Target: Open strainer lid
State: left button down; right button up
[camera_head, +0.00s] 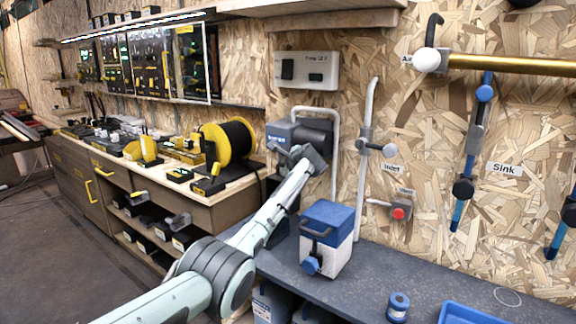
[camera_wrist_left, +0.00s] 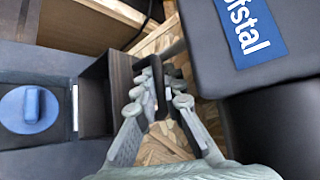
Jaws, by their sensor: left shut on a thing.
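A dark grey unit with a blue label (camera_head: 280,137) is mounted at the wall, with a dark rounded part at its right. I cannot tell for certain which part is the strainer lid. My left gripper (camera_head: 312,157) reaches the front of this unit. In the left wrist view the labelled dark housing (camera_wrist_left: 225,45) fills the upper right. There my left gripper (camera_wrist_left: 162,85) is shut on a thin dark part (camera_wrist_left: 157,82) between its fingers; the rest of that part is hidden. My right gripper is not in view.
A blue-and-white box (camera_head: 326,235) stands on the grey bench (camera_head: 375,275) below the gripper. A grey pipe (camera_head: 333,165) runs down close to the unit's right. A yellow reel (camera_head: 228,145) sits on the left counter. A blue spool (camera_head: 398,305) stands on the bench.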

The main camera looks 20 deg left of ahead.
pick_arm(q)
jog(key=shift+a+r, duration=0.25)
jog(key=shift+a, duration=0.15)
jog(key=c, duration=1.6)
grip_release()
jog(key=v, duration=0.8)
jog(key=shift+d+f, duration=0.15)
jog(key=shift+d, duration=0.15)
jog(key=shift+s, duration=0.1)
